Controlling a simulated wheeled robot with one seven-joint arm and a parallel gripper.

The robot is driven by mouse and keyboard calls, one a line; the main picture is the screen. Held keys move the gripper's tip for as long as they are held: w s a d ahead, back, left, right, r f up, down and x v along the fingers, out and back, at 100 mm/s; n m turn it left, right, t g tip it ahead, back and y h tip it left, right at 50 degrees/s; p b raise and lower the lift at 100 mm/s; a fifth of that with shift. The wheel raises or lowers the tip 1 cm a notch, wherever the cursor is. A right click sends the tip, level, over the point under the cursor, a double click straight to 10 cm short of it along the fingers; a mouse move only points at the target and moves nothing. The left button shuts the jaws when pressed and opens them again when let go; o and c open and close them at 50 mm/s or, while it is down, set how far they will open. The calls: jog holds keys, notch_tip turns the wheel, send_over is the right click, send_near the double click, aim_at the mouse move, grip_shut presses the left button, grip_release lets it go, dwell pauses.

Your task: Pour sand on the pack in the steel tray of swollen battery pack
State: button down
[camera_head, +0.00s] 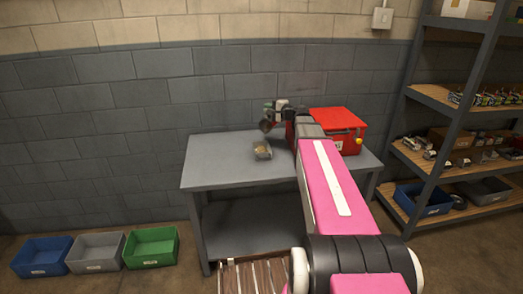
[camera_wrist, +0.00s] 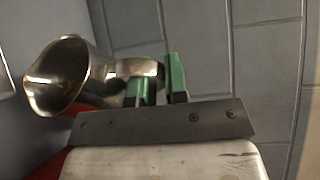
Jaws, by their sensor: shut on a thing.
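My gripper (camera_wrist: 157,84) has green fingers and is shut on the narrow end of a shiny metal scoop (camera_wrist: 62,75). The scoop's round mouth faces left in the wrist view; its inside is brownish, and I cannot tell whether sand is in it. In the head view the scoop (camera_head: 266,125) looks dark and hangs above the grey table. A small metallic tray (camera_head: 262,155) with tan and grey contents sits on the table just below the scoop, apart from it. The pack in it is too small to make out.
A red box (camera_head: 345,122) stands on the grey table (camera_head: 215,160), right of the tray and partly behind my arm. The table's left part is clear. A shelf rack (camera_head: 459,120) stands at right. Blue (camera_head: 42,257), grey (camera_head: 95,252) and green (camera_head: 151,247) bins sit on the floor at left.

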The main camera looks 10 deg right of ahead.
jog(key=shift+w+d+f+m+g, duration=0.15)
jog(key=shift+w+d+m+g, duration=0.25)
jog(key=shift+w+m, duration=0.35)
jog(key=shift+w+d+r+m+g, duration=0.25)
jog(key=shift+w+d+m, duration=0.2)
jog(key=shift+w+m, duration=0.25)
jog(key=shift+w+d+r+m+g+b, duration=0.1)
jog(key=shift+w+d+m+g+b, duration=0.3)
jog(key=shift+w+m+g, duration=0.45)
jog(key=shift+w+d+m, duration=0.15)
jog(key=shift+m, duration=0.45)
jog(key=shift+w+d+f+m+g, duration=0.15)
jog(key=shift+w+f+m+g, duration=0.15)
jog(key=shift+m, duration=0.25)
jog(key=shift+w+d+f+m+g, duration=0.1)
jog(key=shift+w+f+m+g, duration=0.05)
jog(key=shift+m+g, duration=0.35)
jog(key=shift+w+d+r+m+g+y+b, duration=0.2)
jog(key=shift+w+m+g, duration=0.3)
jog(key=shift+m, duration=0.35)
jog(key=shift+w+d+f+m+g+y+b, duration=0.1)
jog(key=shift+w+d+m+g+y, duration=0.35)
jog(key=shift+m, duration=0.4)
jog(key=shift+w+d+r+m+g+y+b, duration=0.15)
jog(key=shift+w+m+g, duration=0.4)
jog(key=shift+m, duration=0.3)
